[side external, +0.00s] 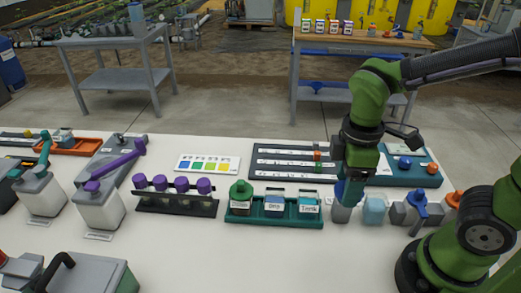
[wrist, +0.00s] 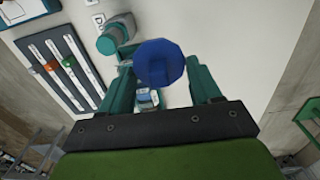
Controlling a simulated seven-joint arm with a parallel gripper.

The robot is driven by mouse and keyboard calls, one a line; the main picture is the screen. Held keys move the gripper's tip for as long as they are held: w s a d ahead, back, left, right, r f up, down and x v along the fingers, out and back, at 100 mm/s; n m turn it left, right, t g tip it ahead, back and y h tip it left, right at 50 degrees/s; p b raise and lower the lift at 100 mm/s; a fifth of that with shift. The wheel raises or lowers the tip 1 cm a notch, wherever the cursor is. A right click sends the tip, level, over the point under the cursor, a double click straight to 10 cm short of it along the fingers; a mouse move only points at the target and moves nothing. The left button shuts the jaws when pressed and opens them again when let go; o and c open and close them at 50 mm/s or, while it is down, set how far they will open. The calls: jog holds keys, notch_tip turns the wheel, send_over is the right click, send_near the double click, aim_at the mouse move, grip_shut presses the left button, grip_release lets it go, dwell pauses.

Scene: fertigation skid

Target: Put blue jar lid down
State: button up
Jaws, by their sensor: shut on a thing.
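The blue jar lid (wrist: 158,63) shows in the wrist view as a round blue disc between my two teal fingers. My gripper (wrist: 160,78) is shut on it. In the side view my gripper (side external: 348,192) points down over the right part of the white table, just above a small grey jar (side external: 341,213). There the lid is hard to tell from the fingers. I cannot tell whether the lid touches anything below it. A pale blue container (side external: 375,209) stands just right of the gripper.
A teal tray (side external: 275,219) with labelled containers stands just left. A dark rack with purple-capped jars (side external: 177,202) is further left. Bare white table lies in front (side external: 250,255).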

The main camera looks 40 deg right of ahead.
jog(key=shift+d+f, duration=0.1)
jog(key=shift+f, duration=0.2)
jog(key=w+a+f+n, duration=0.1)
jog(key=w+f+n, duration=0.1)
jog(key=w+n, duration=0.8)
jog(key=w+a+f+n, duration=0.1)
jog(key=w+f+n, duration=0.2)
jog(key=w+n, duration=0.7)
jog(key=f, duration=0.3)
jog(key=w+f+m, duration=0.1)
jog(key=f, duration=0.2)
jog(key=f+m, duration=0.1)
jog(key=f, duration=0.2)
jog(key=shift+w+a+f, duration=0.1)
jog(key=shift+w+f, duration=0.2)
jog(key=shift+w, duration=0.1)
jog(key=shift+f, duration=0.15)
jog(key=o, duration=1)
jog(key=shift+o, duration=0.2)
